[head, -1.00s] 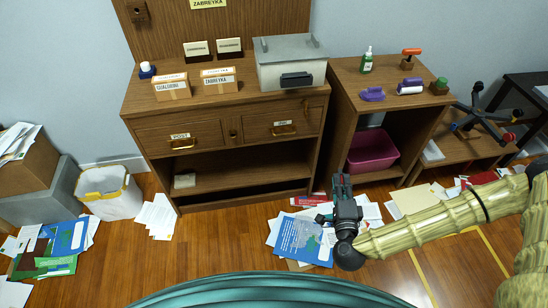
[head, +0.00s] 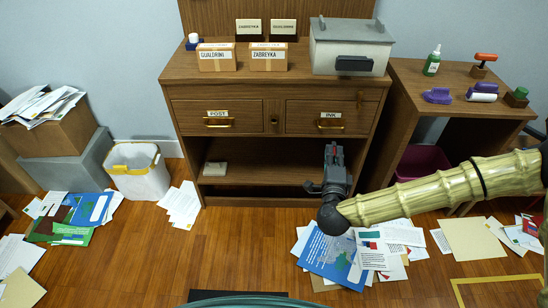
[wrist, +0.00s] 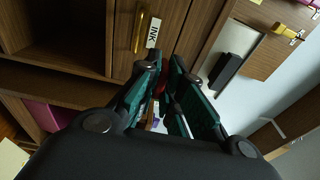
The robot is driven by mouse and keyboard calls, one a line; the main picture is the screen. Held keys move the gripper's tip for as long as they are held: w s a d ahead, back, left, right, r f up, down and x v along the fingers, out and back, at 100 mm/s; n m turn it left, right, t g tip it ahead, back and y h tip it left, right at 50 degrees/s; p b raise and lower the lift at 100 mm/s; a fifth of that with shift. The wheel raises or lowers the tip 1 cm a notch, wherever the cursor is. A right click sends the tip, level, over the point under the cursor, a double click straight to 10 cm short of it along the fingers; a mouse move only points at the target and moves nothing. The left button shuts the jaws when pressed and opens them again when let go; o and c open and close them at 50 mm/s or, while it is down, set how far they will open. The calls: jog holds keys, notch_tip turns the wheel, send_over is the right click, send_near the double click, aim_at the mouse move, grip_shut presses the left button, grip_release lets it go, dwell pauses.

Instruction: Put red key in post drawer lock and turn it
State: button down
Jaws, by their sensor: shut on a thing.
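My gripper (head: 333,150) is in front of the cabinet, below the drawer labelled INK (head: 329,117), pointing up. In the wrist view, its green fingers (wrist: 165,70) are closed around a small red item (wrist: 165,78), mostly hidden, which fits the red key. The drawer labelled POST (head: 190,115) is at the upper left of the cabinet and looks shut. A small dark lock plate (head: 273,121) sits between the two drawers. The gripper is to the right of and below that plate, apart from it.
Labelled boxes (head: 216,58) and a grey lidded case (head: 352,45) stand on the cabinet top. A side table (head: 400,85) with stamps is at the right. Papers (head: 330,255) litter the floor. A white bin (head: 138,180) stands at the left.

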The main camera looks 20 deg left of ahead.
jog(key=w+a+f+n+y+b, duration=0.1)
jog(key=a+f+y+b, duration=0.1)
jog(key=a+b, duration=1.1)
jog(key=a+f, duration=0.1)
jog(key=a, duration=0.5)
jog(key=shift+w+a+n+g+b, duration=0.2)
jog(key=shift+a+n+g+b, duration=0.05)
jog(key=shift+n+g+b, duration=0.1)
jog(key=shift+s, duration=0.1)
jog(key=shift+p+x, duration=0.3)
jog(key=shift+x, duration=2.55)
jog(key=shift+p+x, duration=0.4)
jog(key=shift+x, duration=1.25)
jog(key=c, duration=1.5)
grip_release()
